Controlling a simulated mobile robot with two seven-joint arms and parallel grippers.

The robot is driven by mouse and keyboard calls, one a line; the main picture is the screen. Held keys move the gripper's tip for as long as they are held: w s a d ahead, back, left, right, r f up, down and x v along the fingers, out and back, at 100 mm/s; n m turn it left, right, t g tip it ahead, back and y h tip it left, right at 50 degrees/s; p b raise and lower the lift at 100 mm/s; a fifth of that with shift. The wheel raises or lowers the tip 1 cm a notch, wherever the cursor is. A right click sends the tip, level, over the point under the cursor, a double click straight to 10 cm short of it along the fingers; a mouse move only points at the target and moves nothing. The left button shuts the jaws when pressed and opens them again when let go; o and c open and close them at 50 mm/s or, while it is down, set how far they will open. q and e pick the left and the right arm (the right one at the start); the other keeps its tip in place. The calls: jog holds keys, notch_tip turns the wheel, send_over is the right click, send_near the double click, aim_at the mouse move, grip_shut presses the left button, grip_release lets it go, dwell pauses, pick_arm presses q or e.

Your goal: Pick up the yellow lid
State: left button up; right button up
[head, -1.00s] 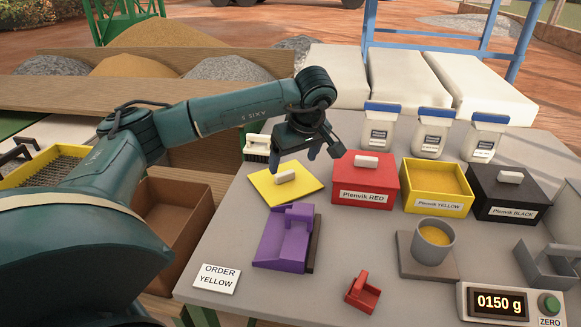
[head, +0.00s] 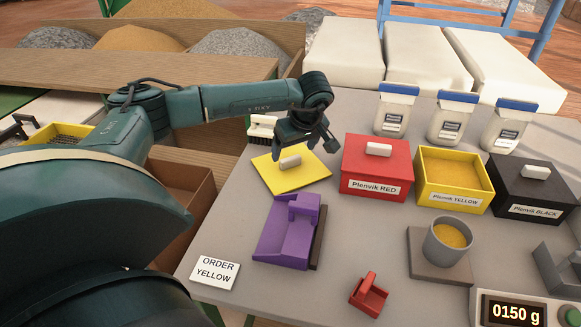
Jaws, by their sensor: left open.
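The yellow lid (head: 298,177) lies flat on the grey table, left of the red box. It has a white block handle (head: 290,163) on top. My left gripper (head: 303,150) points down just above the lid, at its far side near the handle. Its jaws are open, and I see nothing held between them. Whether a finger touches the lid or handle I cannot tell. The open yellow box (head: 455,201), labelled Plenvik YELLOW, holds yellow powder and stands right of the red box. My right gripper is not in view.
The lidded red box (head: 376,166) stands close right of the lid, and a black box (head: 533,187) farther right. A purple block-like tool (head: 288,232) lies in front. A grey cup (head: 447,241), red scoop (head: 369,294) and scale (head: 512,309) are nearer. Jars (head: 396,110) stand behind.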

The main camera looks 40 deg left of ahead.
aim_at(290, 158)
pick_arm(q)
jog(key=x, duration=0.5)
jog(key=shift+w+a, duration=0.2)
jog(key=shift+w, duration=0.1)
jog(key=shift+c, duration=0.2)
jog(key=shift+r, duration=0.1)
jog(key=c, duration=1.1)
